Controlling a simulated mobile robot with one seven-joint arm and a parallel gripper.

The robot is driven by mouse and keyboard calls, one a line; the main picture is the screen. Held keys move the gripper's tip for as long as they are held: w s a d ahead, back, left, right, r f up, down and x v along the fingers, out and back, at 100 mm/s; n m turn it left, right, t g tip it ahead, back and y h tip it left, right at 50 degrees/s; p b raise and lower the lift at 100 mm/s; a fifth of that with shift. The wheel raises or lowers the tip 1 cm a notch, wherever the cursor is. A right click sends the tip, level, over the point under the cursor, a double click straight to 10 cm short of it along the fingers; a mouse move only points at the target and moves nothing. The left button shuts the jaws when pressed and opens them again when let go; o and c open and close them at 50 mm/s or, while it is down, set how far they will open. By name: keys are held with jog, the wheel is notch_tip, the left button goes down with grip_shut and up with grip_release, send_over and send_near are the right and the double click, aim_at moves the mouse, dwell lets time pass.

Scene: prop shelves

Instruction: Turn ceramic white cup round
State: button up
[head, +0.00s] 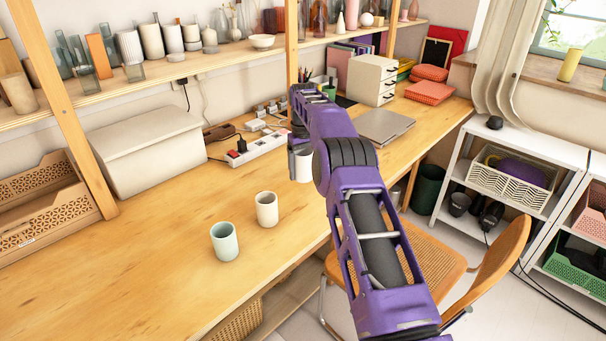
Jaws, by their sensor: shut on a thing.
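My gripper (300,146) hangs at the far end of my purple arm, over the right part of the wooden desk. It is shut on a white cup (301,165), whose pale side shows below and beside the dark wrist. My arm hides part of the cup and the fingers, so the handle and exact grip do not show. I cannot tell whether the cup touches the desk. A cream cup (267,209) and a pale green cup (224,242) stand upright on the desk, left of and nearer than my gripper.
A white power strip (256,149) lies behind the gripper. A grey laptop (385,127) and a small drawer box (372,79) are to the right. A large cream box (146,150) stands at left. The desk's front left is clear. A chair (488,262) stands before the desk.

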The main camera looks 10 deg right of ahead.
notch_tip(320, 180, down, 6)
jog(key=shift+r+p, duration=0.25)
jog(key=shift+p, duration=0.15)
jog(key=shift+f, duration=0.25)
jog(key=m, duration=0.4)
jog(key=shift+m, duration=0.3)
jog(key=m, duration=0.7)
jog(key=shift+a+m, duration=0.1)
jog(key=shift+m, duration=0.3)
jog(key=m, duration=0.4)
jog(key=m+p, duration=0.1)
jog(key=m, duration=0.4)
jog(key=shift+f+m+b, duration=0.15)
jog(key=shift+m+b, duration=0.15)
jog(key=shift+m, duration=0.4)
jog(key=m, duration=0.2)
jog(key=shift+m, duration=0.4)
jog(key=m, duration=0.9)
jog(key=shift+f+b, duration=0.6)
jog(key=shift+f, duration=0.05)
